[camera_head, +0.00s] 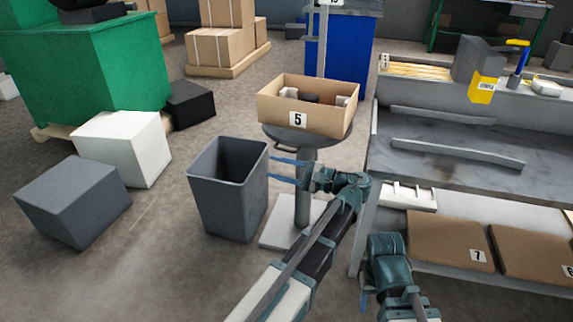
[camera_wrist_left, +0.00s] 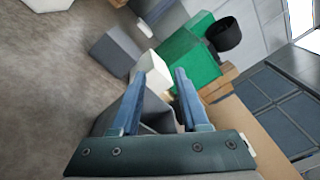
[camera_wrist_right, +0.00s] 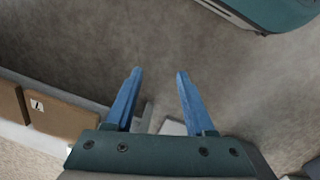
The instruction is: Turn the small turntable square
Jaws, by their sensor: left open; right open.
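The small turntable (camera_head: 284,134) is a round grey disc on a grey post with a pale square base plate (camera_head: 275,236). An open cardboard box (camera_head: 325,123) labelled 5 sits on it, with small dark and pale parts inside. The box's labelled front edge slants down to the right. My left gripper (camera_head: 272,169) is open and empty, left of the post and below the box, apart from the box; its open fingers show in the left wrist view (camera_wrist_left: 166,72). My right gripper (camera_wrist_right: 159,73) is open and empty, low in front of the bench; its fingers are mostly hidden in the head view.
A grey bin (camera_head: 226,205) stands just left of my left gripper. A grey workbench (camera_head: 440,150) is on the right, with boxes (camera_head: 449,239) on its lower shelf. White (camera_head: 130,145) and grey (camera_head: 72,203) blocks lie to the left. Floor is clear at lower left.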

